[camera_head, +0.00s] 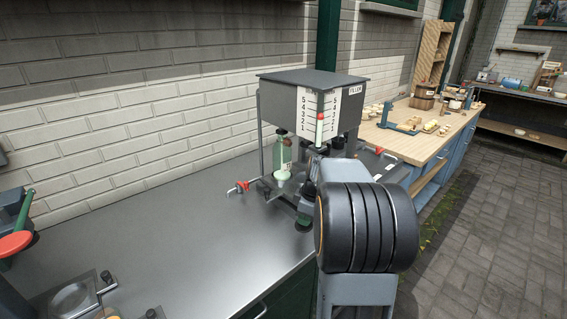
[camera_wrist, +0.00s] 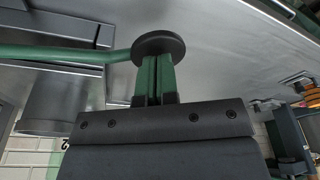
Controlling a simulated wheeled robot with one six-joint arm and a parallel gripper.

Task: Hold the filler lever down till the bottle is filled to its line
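The filler (camera_head: 287,98) is a dark box with a white numbered scale (camera_head: 319,118), a green column and a red marker near 3. A translucent green bottle (camera_head: 281,153) stands under its left side; its liquid level and line are too small to read. In the wrist view, the lever is a green rod (camera_wrist: 85,53) ending in a dark round knob (camera_wrist: 158,44). My gripper (camera_wrist: 155,62) has its two green fingers together, tips at the knob, with nothing visible between them. In the head view my gripper (camera_head: 304,215) points down in front of the filler; contact with the knob cannot be confirmed.
A red-handled tap (camera_head: 241,187) sits left of the bottle. A wooden bench (camera_head: 430,140) with small items stands behind to the right. A metal-rimmed fixture (camera_head: 75,298) is at front left.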

